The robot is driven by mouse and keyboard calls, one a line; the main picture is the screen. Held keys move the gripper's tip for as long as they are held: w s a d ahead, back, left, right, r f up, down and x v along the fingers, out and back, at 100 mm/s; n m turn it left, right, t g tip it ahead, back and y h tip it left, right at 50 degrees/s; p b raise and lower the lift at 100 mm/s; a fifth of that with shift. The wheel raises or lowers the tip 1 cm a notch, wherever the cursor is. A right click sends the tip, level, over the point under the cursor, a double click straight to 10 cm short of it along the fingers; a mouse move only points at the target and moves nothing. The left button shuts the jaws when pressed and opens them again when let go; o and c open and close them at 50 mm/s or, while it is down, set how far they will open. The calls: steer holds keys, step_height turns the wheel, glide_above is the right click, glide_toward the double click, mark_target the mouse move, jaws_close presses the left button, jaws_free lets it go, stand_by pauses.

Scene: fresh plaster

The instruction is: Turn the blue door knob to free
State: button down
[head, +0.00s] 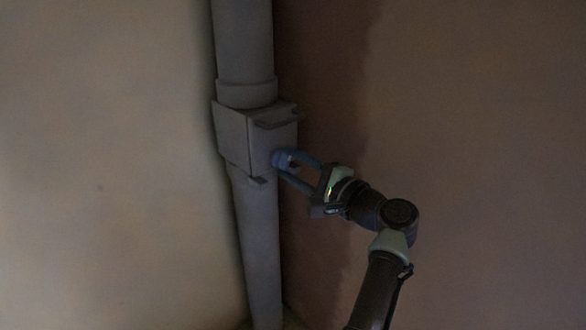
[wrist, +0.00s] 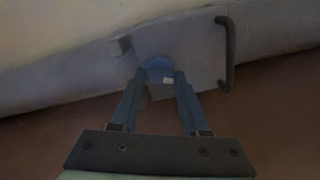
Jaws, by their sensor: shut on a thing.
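The blue knob (head: 281,159) is on the right-facing side of a grey box (head: 234,138) fitted around a vertical pipe. In the wrist view the blue knob (wrist: 159,70) shows between the tips of my gripper, with a small pale mark on its lower part. My gripper (head: 284,163) reaches in from the right and is shut on the knob. Its two blue fingers also show in the wrist view (wrist: 160,83), one on each side of the knob. The fingers hide part of the knob's edges. The knob's turn angle is hard to read in this dim light.
A dark bar handle (wrist: 226,54) stands out from the box face, right of the knob in the wrist view. The grey pipe (head: 243,45) runs above and below the box. A pale wall (head: 100,160) lies left, a brown wall (head: 480,120) right.

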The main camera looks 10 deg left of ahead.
steer(key=shift+f+n+b, duration=0.1)
steer(key=shift+n+b, duration=0.6)
steer(key=shift+n, duration=1.2)
steer(key=shift+c, duration=2)
jaws_free()
steer(key=p+v, duration=0.4)
steer(key=v, duration=0.9)
steer(key=shift+p, duration=0.4)
